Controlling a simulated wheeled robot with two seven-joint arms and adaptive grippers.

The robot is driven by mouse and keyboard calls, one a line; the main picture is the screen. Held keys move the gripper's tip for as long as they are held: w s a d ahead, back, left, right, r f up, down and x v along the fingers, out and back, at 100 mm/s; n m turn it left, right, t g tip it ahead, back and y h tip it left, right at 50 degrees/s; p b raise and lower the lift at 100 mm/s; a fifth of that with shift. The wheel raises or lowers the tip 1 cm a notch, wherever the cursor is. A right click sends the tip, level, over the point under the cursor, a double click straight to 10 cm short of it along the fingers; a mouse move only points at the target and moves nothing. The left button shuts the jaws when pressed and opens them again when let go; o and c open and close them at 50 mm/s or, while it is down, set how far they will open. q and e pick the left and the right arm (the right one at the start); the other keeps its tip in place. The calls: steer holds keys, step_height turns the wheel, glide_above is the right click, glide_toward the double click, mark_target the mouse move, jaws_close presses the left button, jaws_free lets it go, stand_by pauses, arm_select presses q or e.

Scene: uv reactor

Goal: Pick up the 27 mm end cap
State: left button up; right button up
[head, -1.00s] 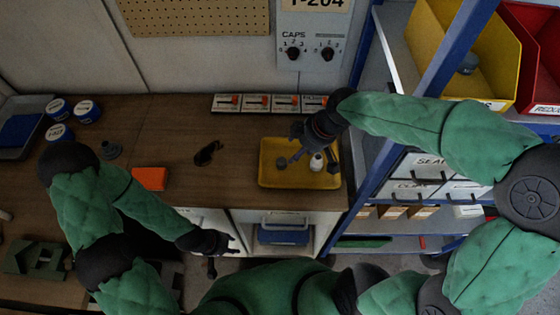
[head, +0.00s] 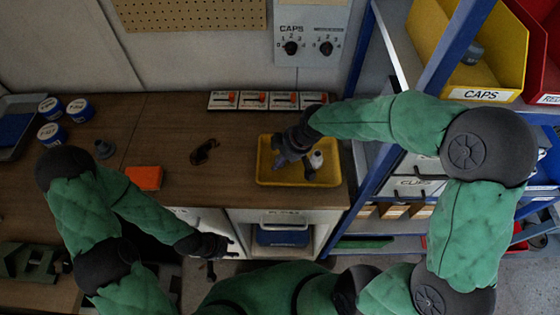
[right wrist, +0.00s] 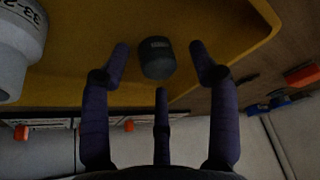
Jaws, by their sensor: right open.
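A small dark grey cylindrical cap (right wrist: 157,57) stands in the yellow tray (head: 266,178); its size marking is not readable. In the right wrist view it lies between the spread fingertips of my right gripper (right wrist: 159,58), with visible gaps on both sides. In the head view my right gripper (head: 292,163) is over the tray and hides the cap. It is open and empty. My left gripper (head: 221,252) hangs in front of the bench edge, its fingers apart and nothing visible in them.
A yellow CAPS bin (head: 435,45) on the right shelf holds a grey piece (head: 473,53). An orange block (head: 144,178) lies on the bench.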

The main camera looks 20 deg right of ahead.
steer(key=c, duration=0.9)
steer(key=shift+f, duration=0.1)
